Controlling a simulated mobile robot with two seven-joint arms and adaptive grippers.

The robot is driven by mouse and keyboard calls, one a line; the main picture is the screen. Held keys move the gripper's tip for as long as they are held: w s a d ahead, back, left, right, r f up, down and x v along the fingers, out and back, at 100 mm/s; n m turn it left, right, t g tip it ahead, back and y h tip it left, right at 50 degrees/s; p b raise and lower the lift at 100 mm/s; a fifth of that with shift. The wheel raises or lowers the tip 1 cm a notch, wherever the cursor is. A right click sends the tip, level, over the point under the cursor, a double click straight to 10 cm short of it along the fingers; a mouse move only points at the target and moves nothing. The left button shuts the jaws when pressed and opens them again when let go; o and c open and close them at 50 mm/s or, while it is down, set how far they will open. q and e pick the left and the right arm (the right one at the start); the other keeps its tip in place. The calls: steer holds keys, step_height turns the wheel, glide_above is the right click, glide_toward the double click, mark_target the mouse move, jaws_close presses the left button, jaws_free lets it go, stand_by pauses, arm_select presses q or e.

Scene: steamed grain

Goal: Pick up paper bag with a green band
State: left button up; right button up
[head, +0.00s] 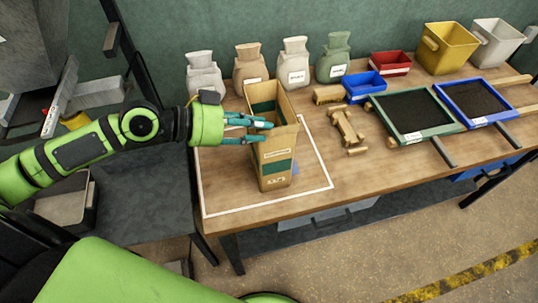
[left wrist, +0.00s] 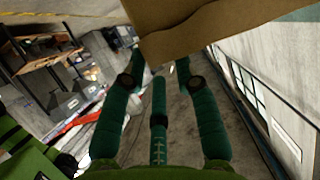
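The tall brown paper bag with a green band (head: 274,170) stands upright and open-topped within the white outline on the wooden table. My left gripper (head: 266,131) reaches in from the left at the bag's upper part. Its teal fingers are spread, with upper and lower fingertips apart and overlapping the bag's upper left side. In the left wrist view the brown bag (left wrist: 215,25) covers the top of the picture and hides the fingertips of the gripper (left wrist: 160,62). Contact cannot be made out. My right gripper is not in view.
Several tied sacks stand along the back, including a green sack (head: 334,58). To the right are a blue bin (head: 365,86), a red bin (head: 390,64), wooden pieces (head: 347,130) and a green-framed tray (head: 412,114). The outlined area (head: 225,213) around the bag is otherwise mostly clear.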

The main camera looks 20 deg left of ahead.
mark_target(278, 129)
arm_select(q)
steer(key=shift+w+d, duration=0.2)
steer(key=shift+d, duration=0.1)
steer(key=p+x, duration=0.2)
steer(key=x, duration=0.2)
steer(key=shift+w+d+f, duration=0.1)
steer(key=shift+d+f, duration=0.15)
jaws_close()
steer(key=shift+w+r, duration=0.1)
steer(key=shift+r, duration=0.15)
